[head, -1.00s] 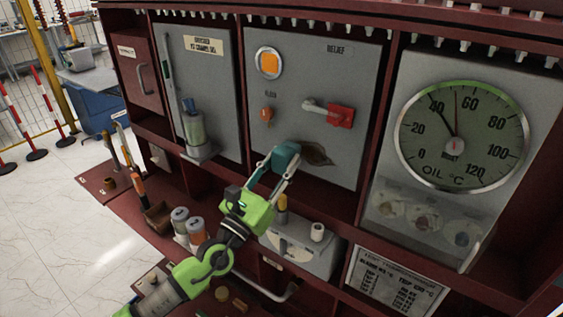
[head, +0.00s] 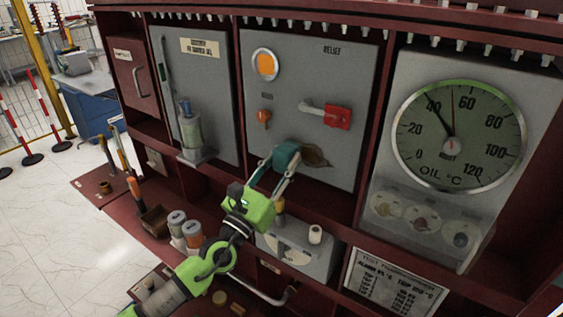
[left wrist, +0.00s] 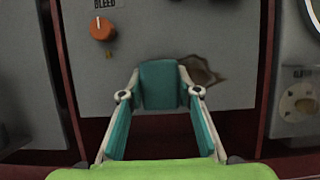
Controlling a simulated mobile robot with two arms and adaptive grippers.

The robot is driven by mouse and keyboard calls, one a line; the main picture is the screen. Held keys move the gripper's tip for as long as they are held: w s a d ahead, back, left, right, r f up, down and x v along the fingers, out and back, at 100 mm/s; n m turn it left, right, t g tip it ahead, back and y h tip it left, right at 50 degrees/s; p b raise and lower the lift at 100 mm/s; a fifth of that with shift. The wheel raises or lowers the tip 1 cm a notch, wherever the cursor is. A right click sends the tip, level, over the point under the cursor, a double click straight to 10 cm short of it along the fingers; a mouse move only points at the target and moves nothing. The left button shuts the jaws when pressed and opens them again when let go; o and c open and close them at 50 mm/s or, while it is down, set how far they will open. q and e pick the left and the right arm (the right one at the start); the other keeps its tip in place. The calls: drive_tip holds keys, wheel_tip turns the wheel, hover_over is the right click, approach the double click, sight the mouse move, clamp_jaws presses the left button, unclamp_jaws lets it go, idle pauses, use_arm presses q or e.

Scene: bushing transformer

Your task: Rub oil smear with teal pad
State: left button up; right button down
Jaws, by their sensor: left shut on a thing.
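The teal pad (head: 286,156) is held between the fingertips of my left gripper (head: 277,167), in front of the grey relief panel (head: 292,60). It also shows in the left wrist view (left wrist: 160,85), upright between the fingers. The brown oil smear (head: 314,157) is on the lower part of the panel, just right of the pad. In the left wrist view the smear (left wrist: 202,71) shows at the pad's right edge, and the pad may hide part of it. I cannot tell whether the pad touches the panel. My right gripper is not in view.
A grey meter box (head: 300,250) and two lidded jars (head: 185,228) stand below, near my left arm. An oil gauge (head: 458,135) is at the right.

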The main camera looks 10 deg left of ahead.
use_arm(q)
drive_tip(key=shift+s+d+r+p, duration=0.1)
drive_tip(key=shift+s+d+p, duration=0.15)
drive_tip(key=shift+d, duration=0.25)
drive_tip(key=shift+s+d+p, duration=0.15)
drive_tip(key=shift+d+p, duration=0.05)
drive_tip(key=shift+d, duration=0.25)
drive_tip(key=shift+s+d+p, duration=0.25)
drive_tip(key=shift+s+d, duration=0.1)
drive_tip(key=shift+d, duration=0.5)
drive_tip(key=shift+s+d+p, duration=0.25)
drive_tip(key=shift+s+d, duration=0.05)
drive_tip(key=shift+d, duration=0.5)
drive_tip(key=shift+s+d, duration=0.2)
drive_tip(key=shift+d, duration=0.3)
drive_tip(key=shift+s+d, duration=0.2)
drive_tip(key=shift+d, duration=0.3)
